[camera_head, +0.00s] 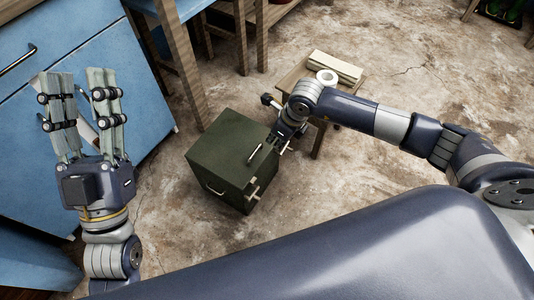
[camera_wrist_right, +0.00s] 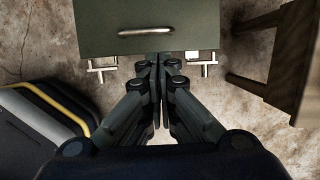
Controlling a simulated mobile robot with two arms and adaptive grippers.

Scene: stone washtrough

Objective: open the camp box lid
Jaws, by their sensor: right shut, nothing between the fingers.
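The camp box (camera_head: 217,150) is a dark green box on the stone floor, mid-picture in the head view, and its lid looks closed. In the right wrist view a green panel of the lid (camera_wrist_right: 85,30) fills the top, with a metal handle (camera_wrist_right: 146,32). Two latches, left (camera_wrist_right: 102,71) and right (camera_wrist_right: 206,66), stick out below the panel's edge. My right gripper (camera_wrist_right: 158,62) is shut and empty, its fingertips at that edge between the latches; contact is unclear. In the head view my right gripper (camera_head: 273,142) is at the box's right side. My left gripper (camera_head: 80,85) is open, empty, away from the box.
A small wooden stool (camera_head: 318,135) stands just right of the box, with a pale block (camera_head: 335,67) and a white roll (camera_head: 327,77) on it. Blue cabinets (camera_head: 140,65) line the left. A wooden table leg (camera_head: 186,75) stands behind the box.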

